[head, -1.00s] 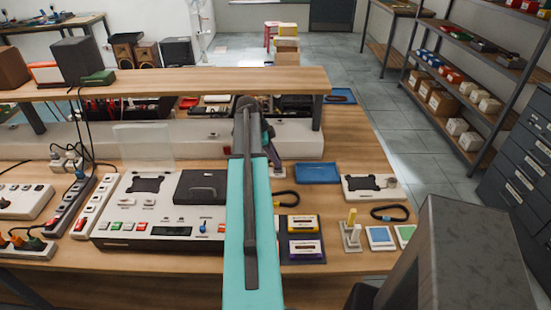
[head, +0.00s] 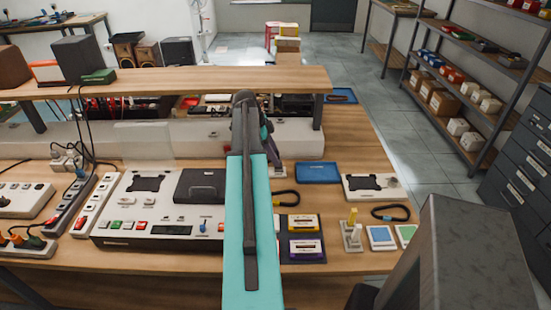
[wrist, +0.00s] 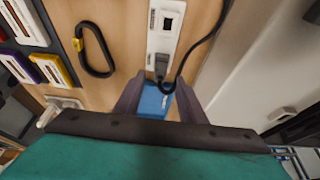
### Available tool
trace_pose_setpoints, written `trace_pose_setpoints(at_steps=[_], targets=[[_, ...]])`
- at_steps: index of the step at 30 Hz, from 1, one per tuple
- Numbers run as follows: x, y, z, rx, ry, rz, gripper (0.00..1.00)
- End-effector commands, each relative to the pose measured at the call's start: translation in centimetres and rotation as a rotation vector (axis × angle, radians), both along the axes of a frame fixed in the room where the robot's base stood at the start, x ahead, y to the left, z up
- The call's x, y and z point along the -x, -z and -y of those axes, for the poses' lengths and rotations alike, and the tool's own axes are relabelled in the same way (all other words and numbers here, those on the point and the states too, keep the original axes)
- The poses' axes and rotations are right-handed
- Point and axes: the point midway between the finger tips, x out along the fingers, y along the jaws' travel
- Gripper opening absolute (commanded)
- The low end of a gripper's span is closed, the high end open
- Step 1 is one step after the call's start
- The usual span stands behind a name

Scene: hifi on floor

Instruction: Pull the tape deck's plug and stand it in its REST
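In the wrist view a dark plug (wrist: 161,64) sits at the near end of a white socket strip (wrist: 164,38), with a black cable curving up and right from it. An empty square socket hole shows farther up the strip. My gripper (wrist: 159,108) is open. Its two fingers are spread on either side, a little short of the plug, with nothing between them but a view of a blue tray (head: 318,172). In the head view my arm hides most of the gripper and the plug. A wide white deck (head: 165,210) stands left of my arm. I cannot tell which thing is the REST.
Yellow (head: 304,222) and purple (head: 305,247) cassettes and a black loop (head: 287,198) lie right of my arm. A raised shelf (head: 170,82) spans the back.

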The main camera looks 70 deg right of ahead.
Motion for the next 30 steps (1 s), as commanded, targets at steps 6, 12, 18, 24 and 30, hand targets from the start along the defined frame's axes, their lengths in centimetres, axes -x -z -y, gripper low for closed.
trace_pose_setpoints(at_steps=[6,12,18,24,30], targets=[[-1.0,-2.2,-0.3,0.002,-0.001,0.001,0.37],[-1.7,-4.1,-0.6,0.002,-0.001,0.001,0.37],[-2.1,-5.0,-0.7,0.000,0.000,0.000,0.37],[-2.1,-5.2,-0.8,0.000,-0.001,0.000,0.37],[-2.1,-5.2,-0.8,0.000,-0.001,0.000,0.37]])
